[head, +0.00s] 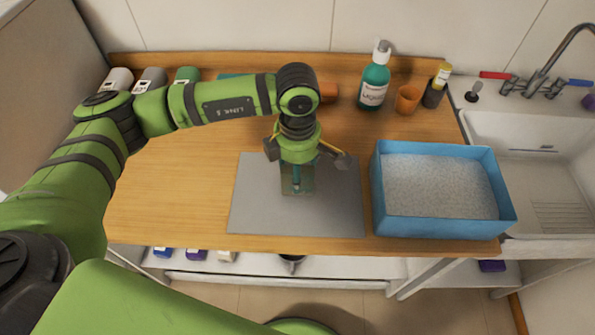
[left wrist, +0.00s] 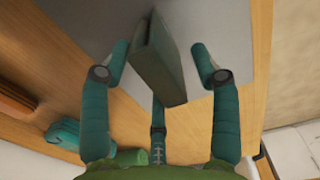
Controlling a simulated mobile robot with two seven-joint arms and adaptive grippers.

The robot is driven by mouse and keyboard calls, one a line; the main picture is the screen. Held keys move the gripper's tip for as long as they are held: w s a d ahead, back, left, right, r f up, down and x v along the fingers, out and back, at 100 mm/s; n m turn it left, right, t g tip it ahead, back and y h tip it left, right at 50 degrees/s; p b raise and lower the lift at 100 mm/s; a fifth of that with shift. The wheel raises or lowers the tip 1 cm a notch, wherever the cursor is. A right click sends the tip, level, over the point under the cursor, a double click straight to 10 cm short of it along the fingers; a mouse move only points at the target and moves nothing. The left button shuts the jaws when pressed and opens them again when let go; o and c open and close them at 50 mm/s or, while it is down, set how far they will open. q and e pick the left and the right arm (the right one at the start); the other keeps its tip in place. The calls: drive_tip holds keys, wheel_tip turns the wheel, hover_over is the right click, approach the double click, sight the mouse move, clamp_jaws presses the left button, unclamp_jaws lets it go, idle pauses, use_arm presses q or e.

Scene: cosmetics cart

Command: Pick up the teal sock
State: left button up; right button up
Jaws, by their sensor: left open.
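A teal bundle (head: 232,76) lies at the back of the wooden counter, partly hidden behind my left arm. It also shows in the left wrist view (left wrist: 65,132), soft and rounded; it looks like the teal sock, though I cannot be sure. My left gripper (head: 299,174) is well in front of it, over the grey mat (head: 255,205), pointing down. It is open, with its fingers (left wrist: 159,48) spread around a dark green box-like block (left wrist: 160,60). The block also shows under the gripper in the head view (head: 298,186). I cannot tell whether any finger touches it. My right gripper is not in view.
A blue tub (head: 379,205) of white grains stands right of the mat. A teal pump bottle (head: 374,82), an orange cup (head: 407,98) and an orange item (head: 328,92) stand behind. A green roll (head: 187,74) sits at back left. The sink (head: 480,125) is at right.

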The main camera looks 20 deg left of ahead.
use_arm(q)
wheel_tip(320, 180, down, 2)
drive_tip(key=shift+w, duration=0.15)
drive_tip(key=shift+w+f, duration=0.1)
drive_tip(key=shift+f, duration=0.1)
drive_tip(key=c, duration=1.2)
drive_tip(key=shift+o, duration=0.2)
drive_tip(key=shift+r+b, duration=0.5)
drive_tip(key=shift+r, duration=0.25)
drive_tip(key=r+b, duration=0.1)
drive_tip(key=r, duration=0.1)
drive_tip(key=shift+d+r+b, duration=0.3)
drive_tip(key=shift+r+b, duration=0.05)
drive_tip(key=s+d+r+b, duration=0.4)
drive_tip(key=d+r, duration=0.3)
drive_tip(key=d, duration=0.3)
drive_tip(key=shift+d, duration=0.2)
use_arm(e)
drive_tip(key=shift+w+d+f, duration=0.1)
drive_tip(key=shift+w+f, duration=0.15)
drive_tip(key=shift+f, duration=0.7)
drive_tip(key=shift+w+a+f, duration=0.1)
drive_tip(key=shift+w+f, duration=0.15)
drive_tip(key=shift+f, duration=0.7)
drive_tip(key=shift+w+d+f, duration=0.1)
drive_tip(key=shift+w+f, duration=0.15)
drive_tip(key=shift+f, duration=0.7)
